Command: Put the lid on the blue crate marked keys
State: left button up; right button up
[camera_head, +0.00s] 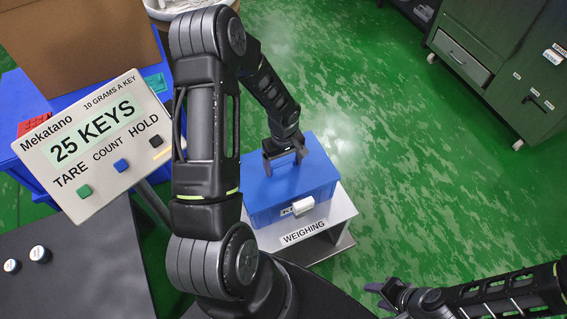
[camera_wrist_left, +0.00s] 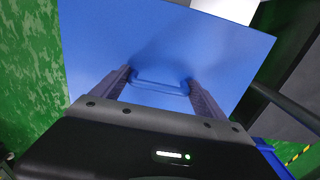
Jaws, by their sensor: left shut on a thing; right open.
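The blue crate (camera_head: 262,213) stands on the scale platform marked WEIGHING. My right gripper (camera_head: 385,296) is open and empty at the lower right, apart from the crate.
The scale platform (camera_head: 335,210) is pale grey. A display panel (camera_head: 95,145) at the left reads 25 KEYS. A cardboard box (camera_head: 85,40) stands behind it on a blue surface. A dark surface (camera_head: 80,270) is at lower left. Green cabinets (camera_head: 500,60) stand far right, with open floor between.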

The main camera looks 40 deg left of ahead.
aim_at(284, 163)
dwell(0.3)
pick_arm(q)
jog(key=o, duration=1.7)
jog(key=shift+r+p, duration=2.05)
jog(key=shift+r, duration=1.45)
